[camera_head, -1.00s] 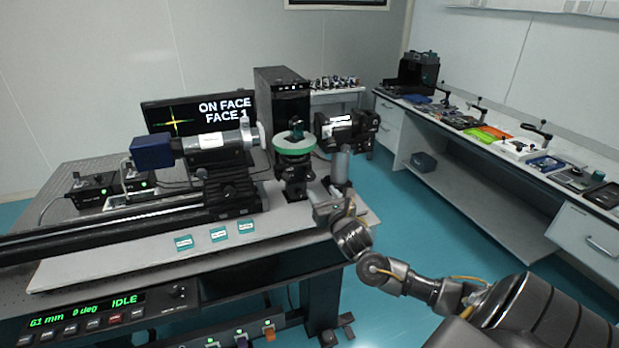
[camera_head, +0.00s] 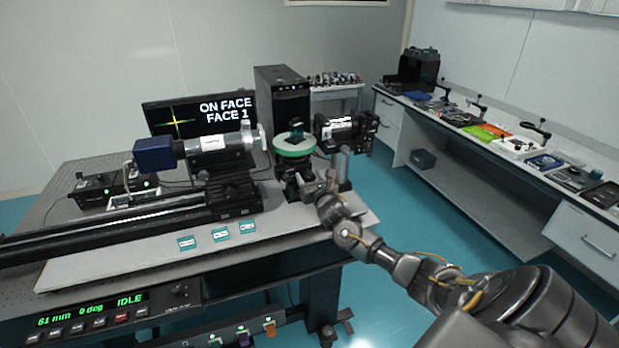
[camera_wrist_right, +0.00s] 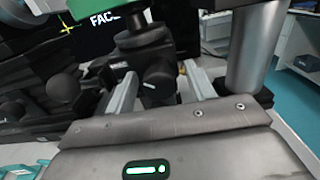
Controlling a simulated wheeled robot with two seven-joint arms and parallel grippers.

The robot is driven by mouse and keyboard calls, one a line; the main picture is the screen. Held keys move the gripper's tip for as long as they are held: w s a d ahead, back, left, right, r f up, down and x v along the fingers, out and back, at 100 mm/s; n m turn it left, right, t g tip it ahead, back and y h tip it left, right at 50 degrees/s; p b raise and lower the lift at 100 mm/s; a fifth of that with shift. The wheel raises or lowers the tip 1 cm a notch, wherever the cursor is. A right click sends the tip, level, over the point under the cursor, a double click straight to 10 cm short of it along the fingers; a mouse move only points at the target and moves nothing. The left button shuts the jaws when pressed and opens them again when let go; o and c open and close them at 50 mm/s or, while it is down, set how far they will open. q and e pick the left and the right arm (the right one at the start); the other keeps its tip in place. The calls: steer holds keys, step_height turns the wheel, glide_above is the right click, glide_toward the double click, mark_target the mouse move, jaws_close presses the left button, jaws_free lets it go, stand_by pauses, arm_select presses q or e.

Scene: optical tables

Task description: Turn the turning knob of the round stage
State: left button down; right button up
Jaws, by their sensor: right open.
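In the right wrist view, a black turning knob (camera_wrist_right: 159,74) with a white mark sits on the mount below the stage. My right gripper (camera_head: 318,188) is in front of the mount, by a grey post. In the wrist view its two fingers (camera_wrist_right: 160,90) are apart, one on each side of the knob. I cannot tell whether they touch it. My left gripper is not in view.
A grey vertical post (camera_wrist_right: 256,50) stands close to the right of the gripper. A black camera-like device (camera_head: 345,133) is behind it. A blue-ended tube (camera_head: 210,145) on a long rail is to the left. A monitor (camera_head: 200,115) reads ON FACE, FACE 1.

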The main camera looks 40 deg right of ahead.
steer(key=c, duration=1)
steer(key=shift+o, duration=0.2)
steer(key=shift+m, duration=0.4)
